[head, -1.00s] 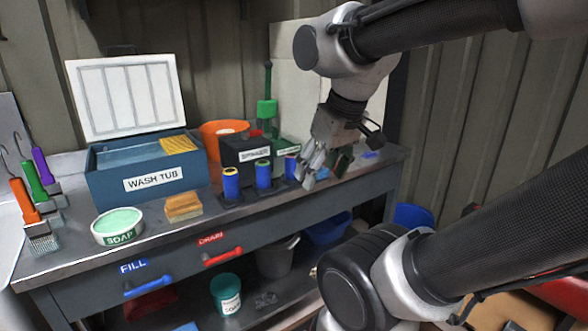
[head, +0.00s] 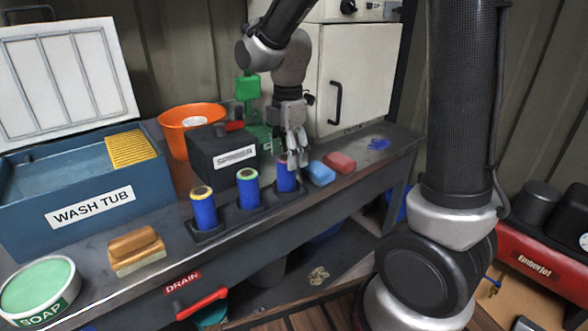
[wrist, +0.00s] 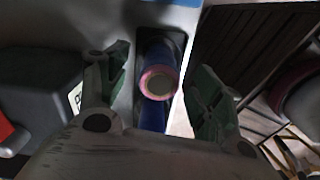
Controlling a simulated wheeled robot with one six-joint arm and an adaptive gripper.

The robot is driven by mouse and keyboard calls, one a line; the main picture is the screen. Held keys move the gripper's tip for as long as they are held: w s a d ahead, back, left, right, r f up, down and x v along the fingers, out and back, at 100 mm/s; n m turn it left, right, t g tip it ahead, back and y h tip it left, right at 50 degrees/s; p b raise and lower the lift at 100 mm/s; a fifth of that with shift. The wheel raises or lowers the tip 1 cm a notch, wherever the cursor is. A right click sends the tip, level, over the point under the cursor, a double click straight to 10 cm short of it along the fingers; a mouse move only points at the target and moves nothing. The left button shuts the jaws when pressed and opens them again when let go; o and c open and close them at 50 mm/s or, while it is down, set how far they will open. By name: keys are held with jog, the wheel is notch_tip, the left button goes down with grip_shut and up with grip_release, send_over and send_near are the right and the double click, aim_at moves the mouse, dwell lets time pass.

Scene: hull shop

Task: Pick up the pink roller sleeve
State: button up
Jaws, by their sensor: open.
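The pink roller sleeve is a blue upright cylinder with a pink end ring. It is the rightmost of 3 sleeves in the black holder (head: 239,214); its blue side (head: 286,182) shows below my gripper in the head view. In the wrist view its pink ring (wrist: 158,83) lies between the fingers. My gripper (head: 296,158) points down above and close to this sleeve, open, with one finger on either side in the wrist view (wrist: 158,70). Whether a finger touches it cannot be told. The other two sleeves (head: 204,209) (head: 248,188) have yellowish and greenish ends.
A black labelled box (head: 222,152) stands behind the holder, with an orange bucket (head: 183,125) farther back. A blue block (head: 322,173) and a red block (head: 341,163) lie right of the sleeve. The wash tub (head: 60,205) and a wooden-backed brush (head: 136,249) are left.

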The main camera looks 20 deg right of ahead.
aim_at(286, 175)
jog(key=f, duration=0.4)
jog(key=a+f, duration=0.1)
jog(key=f, duration=0.1)
jog(key=shift+s+f, duration=0.15)
jog(key=shift+f, duration=0.1)
jog(key=c, duration=1.1)
